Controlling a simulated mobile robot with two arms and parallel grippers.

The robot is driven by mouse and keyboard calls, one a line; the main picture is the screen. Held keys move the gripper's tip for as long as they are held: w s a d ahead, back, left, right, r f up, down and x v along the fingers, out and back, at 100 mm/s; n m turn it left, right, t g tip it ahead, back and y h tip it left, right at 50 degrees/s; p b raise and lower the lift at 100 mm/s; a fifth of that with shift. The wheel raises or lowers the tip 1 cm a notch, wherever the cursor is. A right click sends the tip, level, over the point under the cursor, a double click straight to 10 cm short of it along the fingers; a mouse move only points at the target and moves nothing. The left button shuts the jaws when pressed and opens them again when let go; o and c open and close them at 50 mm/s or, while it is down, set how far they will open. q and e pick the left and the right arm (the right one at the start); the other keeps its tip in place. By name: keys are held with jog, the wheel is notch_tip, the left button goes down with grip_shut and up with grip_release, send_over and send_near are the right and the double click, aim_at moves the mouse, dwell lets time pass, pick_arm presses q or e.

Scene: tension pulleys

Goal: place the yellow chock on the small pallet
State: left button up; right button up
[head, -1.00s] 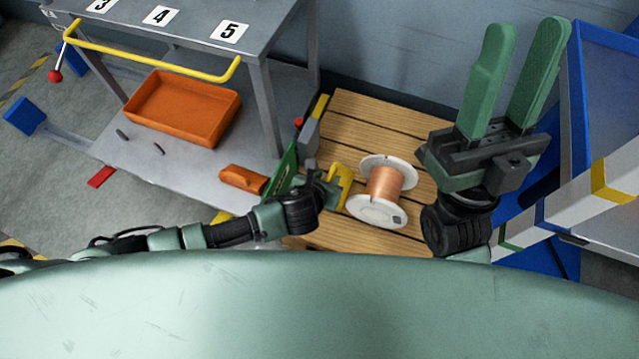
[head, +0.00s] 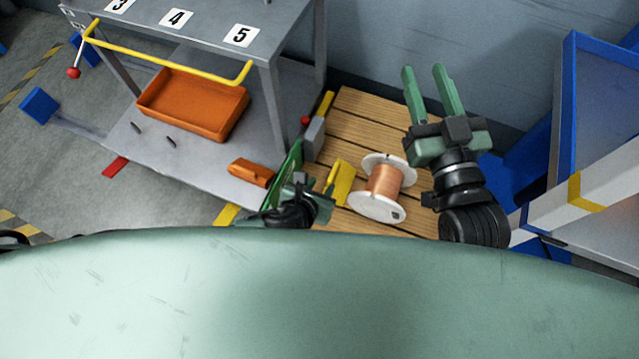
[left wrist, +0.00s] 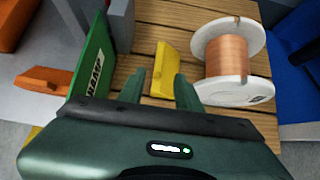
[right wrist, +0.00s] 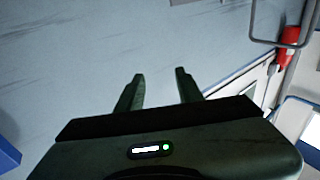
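The yellow chock (head: 342,182) is on the small wooden pallet (head: 372,118), left of the copper spool. In the left wrist view the chock (left wrist: 166,62) lies just past the fingertips, with its near end about between them. My left gripper (left wrist: 161,82) is open, with its fingers apart. In the head view it (head: 326,192) is at the chock's lower left, its fingers partly hidden. My right gripper (head: 428,82) is open and empty, raised in front of the wall at the pallet's right; its spread fingers also show in the right wrist view (right wrist: 159,82).
A white-flanged copper spool (head: 385,182) stands on the pallet right of the chock. A green panel (head: 284,176) and a grey block (head: 314,138) are at the pallet's left. A shelf unit with an orange tray (head: 193,103) is further left. A blue frame (head: 563,110) stands right.

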pick_arm(q)
jog(key=w+d+r+n+t+h, duration=0.1)
jog(key=d+r+n+h, duration=0.15)
jog(key=r+n, duration=0.55)
jog(key=w+d+r+n+t+h, duration=0.1)
jog(key=d+r+n+h, duration=0.1)
jog(key=d+r+n, duration=0.35)
jog(key=w+a+r+n+t+y, duration=0.2)
jog(key=a+r+n+t, duration=0.5)
jog(key=a+r+n, duration=1.2)
jog(key=n, duration=0.4)
jog(key=shift+w+t+y, duration=0.25)
jog(key=shift+t+y, duration=0.05)
jog(key=shift+y, duration=0.05)
pick_arm(e)
jog(key=shift+f, duration=0.4)
